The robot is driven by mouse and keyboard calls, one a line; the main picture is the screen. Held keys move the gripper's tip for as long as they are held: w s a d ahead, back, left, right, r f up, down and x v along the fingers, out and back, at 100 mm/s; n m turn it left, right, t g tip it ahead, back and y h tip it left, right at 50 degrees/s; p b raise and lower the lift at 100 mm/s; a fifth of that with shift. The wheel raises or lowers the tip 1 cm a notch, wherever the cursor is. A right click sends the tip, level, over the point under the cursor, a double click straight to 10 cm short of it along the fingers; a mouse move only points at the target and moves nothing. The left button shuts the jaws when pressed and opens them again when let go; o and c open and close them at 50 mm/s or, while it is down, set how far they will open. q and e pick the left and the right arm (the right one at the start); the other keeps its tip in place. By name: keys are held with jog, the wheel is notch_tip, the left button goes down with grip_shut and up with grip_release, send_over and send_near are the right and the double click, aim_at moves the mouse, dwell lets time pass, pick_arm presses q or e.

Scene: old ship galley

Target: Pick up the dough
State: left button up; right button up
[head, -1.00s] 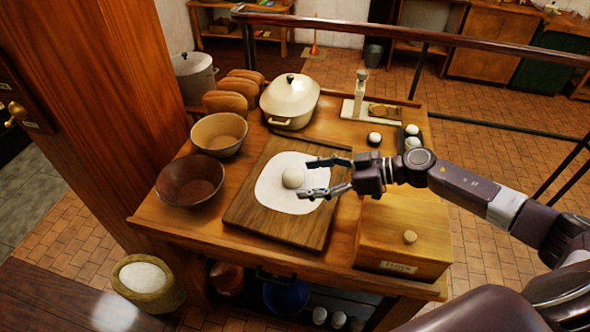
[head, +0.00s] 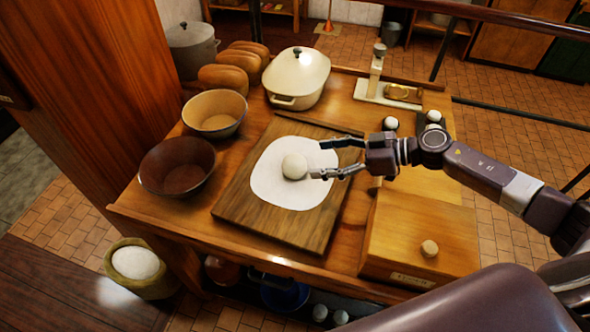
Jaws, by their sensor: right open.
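The dough (head: 294,166) is a small pale ball. It rests on a white floury patch (head: 285,195) on the wooden board (head: 252,214), in the middle of the table. My right gripper (head: 322,159) is open and empty. It comes in from the right, with its fingers pointing left towards the dough. The fingertips end just right of the ball, and whether they touch it I cannot tell. My left gripper is not in view.
Two bowls (head: 177,166) (head: 214,112) stand left of the board. A lidded cream pot (head: 296,80) and several loaves (head: 223,78) are behind. A wooden box (head: 420,238) is at front right, and a scale (head: 388,92) is at back right.

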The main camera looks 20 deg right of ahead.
aim_at(306, 165)
jog(key=shift+f+b, duration=0.5)
jog(key=shift+f, duration=0.45)
jog(key=shift+w+d+f+b, duration=0.15)
jog(key=shift+w+f+b, duration=0.05)
jog(key=shift+f+b, duration=0.45)
jog(key=shift+f, duration=0.1)
jog(key=shift+w+a+f+p, duration=0.15)
jog(key=shift+w+a+p, duration=0.3)
jog(key=shift+a, duration=0.5)
jog(key=p+x, duration=0.1)
jog(key=x, duration=0.4)
jog(key=shift+w+p, duration=0.15)
jog(key=shift+p, duration=0.15)
jog(key=shift+w+a+f, duration=0.1)
jog(key=shift+w+a, duration=0.1)
jog(key=shift+a, duration=0.1)
jog(key=shift+d, duration=0.1)
jog(key=c, duration=0.5)
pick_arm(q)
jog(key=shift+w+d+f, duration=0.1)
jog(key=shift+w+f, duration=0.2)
pick_arm(e)
jog(key=c, duration=1)
jog(key=shift+c, duration=0.2)
